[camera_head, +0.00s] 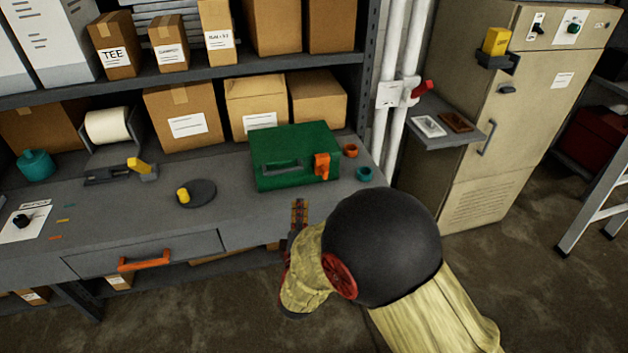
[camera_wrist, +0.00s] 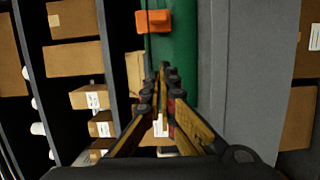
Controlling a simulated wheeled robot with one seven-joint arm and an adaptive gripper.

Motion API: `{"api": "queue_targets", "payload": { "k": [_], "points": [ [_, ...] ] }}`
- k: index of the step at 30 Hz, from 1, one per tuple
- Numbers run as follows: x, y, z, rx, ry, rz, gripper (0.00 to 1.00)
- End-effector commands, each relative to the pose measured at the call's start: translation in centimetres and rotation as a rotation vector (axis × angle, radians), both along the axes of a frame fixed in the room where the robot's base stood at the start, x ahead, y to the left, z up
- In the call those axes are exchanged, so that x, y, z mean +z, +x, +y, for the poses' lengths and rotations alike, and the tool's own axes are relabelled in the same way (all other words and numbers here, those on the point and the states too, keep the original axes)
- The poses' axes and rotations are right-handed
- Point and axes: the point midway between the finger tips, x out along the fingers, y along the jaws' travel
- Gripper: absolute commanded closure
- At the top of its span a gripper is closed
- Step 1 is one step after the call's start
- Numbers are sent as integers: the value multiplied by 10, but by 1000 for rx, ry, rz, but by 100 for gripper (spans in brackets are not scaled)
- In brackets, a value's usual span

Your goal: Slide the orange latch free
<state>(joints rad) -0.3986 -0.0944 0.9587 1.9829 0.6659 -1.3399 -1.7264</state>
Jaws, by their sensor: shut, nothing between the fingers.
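A green box (camera_head: 283,165) stands on the right part of the grey workbench. The orange latch (camera_head: 322,166) is on its front face, near the right end, beside a long slot. In the wrist view the latch (camera_wrist: 153,21) shows at the top against the green box (camera_wrist: 178,50). My gripper (camera_head: 299,204) is at the bench's front edge, in front of the box and a little left of the latch. In the wrist view my gripper (camera_wrist: 164,68) is shut and empty, its tips apart from the latch.
An orange ring (camera_head: 350,150) and a teal ring (camera_head: 364,174) lie right of the box. A dark disc with a yellow knob (camera_head: 184,195) is left of it. A shelf (camera_head: 235,72) with cartons hangs above. A beige cabinet (camera_head: 520,110) stands right.

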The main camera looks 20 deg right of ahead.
Motion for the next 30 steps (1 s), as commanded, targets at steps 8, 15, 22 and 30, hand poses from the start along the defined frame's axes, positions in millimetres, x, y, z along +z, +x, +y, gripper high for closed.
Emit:
{"api": "queue_targets", "payload": {
  "k": [8, 15, 22, 30],
  "points": [
    [0, 0, 0, 1, -26, 9, 100],
    [-1, 5, -1, 1, -24, 8, 100],
    [-3, 37, -10, -2, -23, 8, 100],
    [-3, 89, -23, -1, -23, 8, 100]
  ]
}}
